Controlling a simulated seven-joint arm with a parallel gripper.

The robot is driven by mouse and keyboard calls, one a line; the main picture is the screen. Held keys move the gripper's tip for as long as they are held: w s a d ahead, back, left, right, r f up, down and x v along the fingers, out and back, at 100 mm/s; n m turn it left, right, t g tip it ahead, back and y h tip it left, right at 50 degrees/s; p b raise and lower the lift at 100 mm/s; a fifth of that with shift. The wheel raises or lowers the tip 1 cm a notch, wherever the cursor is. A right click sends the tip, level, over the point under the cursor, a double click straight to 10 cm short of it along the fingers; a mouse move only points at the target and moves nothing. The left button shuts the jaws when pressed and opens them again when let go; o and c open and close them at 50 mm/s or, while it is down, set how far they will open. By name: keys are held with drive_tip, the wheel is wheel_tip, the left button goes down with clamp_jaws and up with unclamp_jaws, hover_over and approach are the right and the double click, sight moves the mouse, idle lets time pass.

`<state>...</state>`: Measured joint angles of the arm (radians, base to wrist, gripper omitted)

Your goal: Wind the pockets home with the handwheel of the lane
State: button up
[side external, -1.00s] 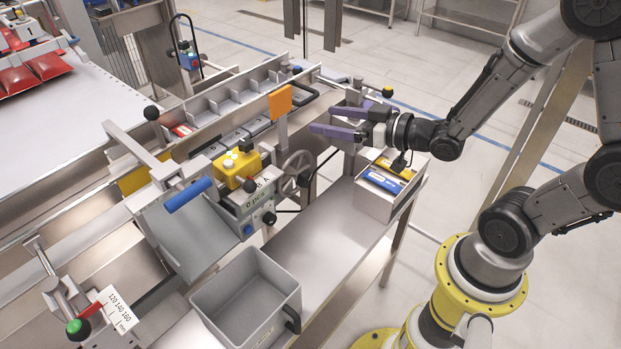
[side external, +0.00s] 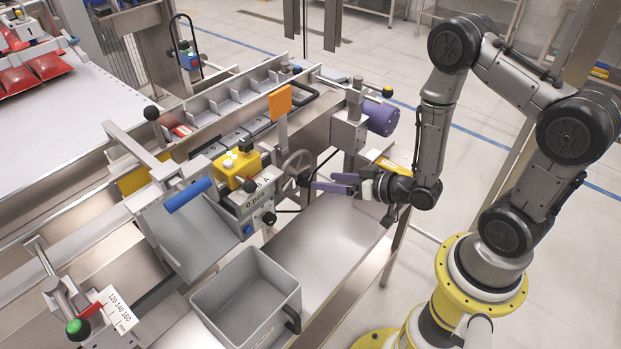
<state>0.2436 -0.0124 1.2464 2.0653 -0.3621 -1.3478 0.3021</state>
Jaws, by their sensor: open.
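The handwheel (side external: 297,163) is a grey spoked wheel on the right side of the lane, beside the yellow-topped unit, with a dark knob (side external: 304,179) at its lower right. My gripper (side external: 322,182) has purple fingers that point left toward the handwheel. The fingers are open, with the tips close to the knob; I cannot tell whether they touch it. The lane's pockets (side external: 232,97) are a row of grey compartments behind the wheel. A red pack (side external: 183,130) lies in one at the left end.
A grey bin (side external: 246,297) stands on the steel shelf (side external: 325,240). An orange flag (side external: 280,102) rises behind the wheel. A purple motor (side external: 381,117) sits at the lane's right end. A box of packs (side external: 378,160) is partly hidden behind my arm.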

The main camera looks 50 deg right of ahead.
sight(309, 179)
drive_tip(key=x, duration=0.6)
drive_tip(key=shift+w+f, duration=0.1)
drive_tip(key=shift+w, duration=0.1)
clamp_jaws()
